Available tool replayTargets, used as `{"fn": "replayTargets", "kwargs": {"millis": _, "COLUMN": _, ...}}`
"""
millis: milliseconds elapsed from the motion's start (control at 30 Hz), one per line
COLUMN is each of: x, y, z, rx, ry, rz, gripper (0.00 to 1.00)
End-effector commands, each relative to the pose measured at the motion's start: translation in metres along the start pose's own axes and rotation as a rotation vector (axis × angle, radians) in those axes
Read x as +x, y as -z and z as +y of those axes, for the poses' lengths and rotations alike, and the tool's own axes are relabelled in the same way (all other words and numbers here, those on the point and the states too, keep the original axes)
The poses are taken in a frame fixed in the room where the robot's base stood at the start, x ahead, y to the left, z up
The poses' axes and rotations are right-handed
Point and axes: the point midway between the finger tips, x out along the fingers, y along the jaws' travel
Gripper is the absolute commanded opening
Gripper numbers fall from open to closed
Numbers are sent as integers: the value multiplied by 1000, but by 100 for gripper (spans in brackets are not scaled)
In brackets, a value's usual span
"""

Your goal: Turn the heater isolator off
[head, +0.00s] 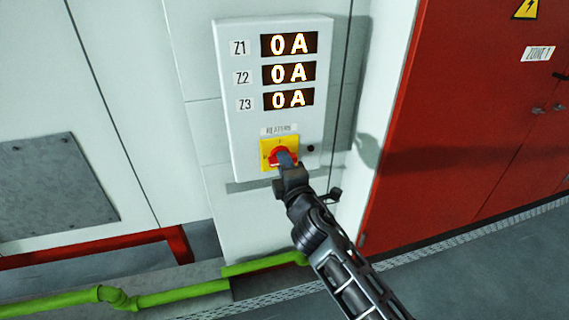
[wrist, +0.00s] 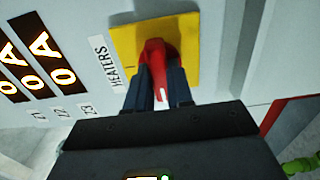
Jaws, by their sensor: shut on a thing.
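The heater isolator is a red rotary handle (wrist: 156,62) on a yellow plate (head: 267,152), low on a light grey wall panel (head: 235,130). A label reading HEATERS (wrist: 104,62) sits beside the plate. My gripper (head: 286,160) is at the handle. In the wrist view its two dark fingers (wrist: 161,90) lie on either side of the red handle, shut on it. A white mark shows on the handle's near end. In the head view the fingers hide part of the handle. The displays Z1, Z2 and Z3 (head: 288,72) each read 0 A.
A small black knob (head: 310,148) sits right of the yellow plate. A red cabinet (head: 470,120) with a warning sign stands at the right. A green pipe (head: 180,294) runs low along the floor at the left. Open floor shows at the lower right.

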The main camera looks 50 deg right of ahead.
Motion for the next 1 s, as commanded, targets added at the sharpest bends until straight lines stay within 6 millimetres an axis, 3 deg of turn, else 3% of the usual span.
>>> {"fn": "replayTargets", "kwargs": {"millis": 333, "x": -1, "y": 1, "z": -2, "rx": -6, "ry": 2, "rz": 3, "gripper": 0}}
{"fn": "replayTargets", "kwargs": {"millis": 367, "x": -1, "y": 1, "z": -2, "rx": -5, "ry": 2, "rz": 3, "gripper": 24}}
{"fn": "replayTargets", "kwargs": {"millis": 600, "x": 0, "y": 1, "z": -1, "rx": -4, "ry": 1, "rz": 2, "gripper": 47}}
{"fn": "replayTargets", "kwargs": {"millis": 867, "x": -2, "y": 0, "z": -1, "rx": -3, "ry": 1, "rz": 1, "gripper": 47}}
{"fn": "replayTargets", "kwargs": {"millis": 1000, "x": -15, "y": 0, "z": -3, "rx": -5, "ry": 1, "rz": 1, "gripper": 47}}
